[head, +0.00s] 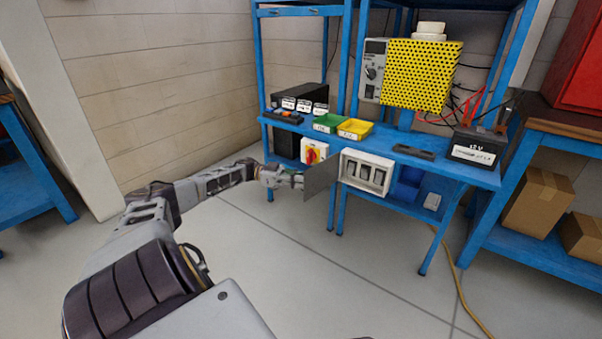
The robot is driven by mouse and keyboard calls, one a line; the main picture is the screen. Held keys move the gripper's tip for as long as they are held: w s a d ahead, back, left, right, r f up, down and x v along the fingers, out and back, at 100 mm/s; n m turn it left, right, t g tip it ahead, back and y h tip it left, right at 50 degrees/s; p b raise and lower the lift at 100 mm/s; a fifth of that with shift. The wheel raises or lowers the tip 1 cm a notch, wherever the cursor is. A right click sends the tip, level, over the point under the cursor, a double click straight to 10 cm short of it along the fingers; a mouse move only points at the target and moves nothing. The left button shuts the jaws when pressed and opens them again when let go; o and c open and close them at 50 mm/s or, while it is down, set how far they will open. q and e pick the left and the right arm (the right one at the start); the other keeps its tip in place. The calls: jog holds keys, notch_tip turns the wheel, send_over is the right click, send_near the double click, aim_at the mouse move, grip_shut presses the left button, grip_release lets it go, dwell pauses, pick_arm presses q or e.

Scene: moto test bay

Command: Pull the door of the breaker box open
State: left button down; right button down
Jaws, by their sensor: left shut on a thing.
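The breaker box (366,172) is a white box with several dark breakers showing, mounted at the front edge of the blue bench. Its door (322,179) is a thin grey panel that stands swung out at the left side of the box, leaving the front uncovered. My left gripper (297,181) reaches in from the left and is shut at the door's left edge. The exact contact on the door is too small to make out. My right gripper is not in view.
A white box with a red and yellow rotary switch (314,152) is close behind my left gripper. The blue bench (478,174) carries green and yellow bins (355,129) and a battery (477,148). A yellow cable (461,285) lies on the otherwise open floor.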

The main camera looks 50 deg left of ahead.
pick_arm(q)
jog(key=c, duration=1.5)
grip_release()
jog(key=shift+c, duration=0.2)
jog(key=v, duration=1.2)
jog(key=shift+f, duration=0.1)
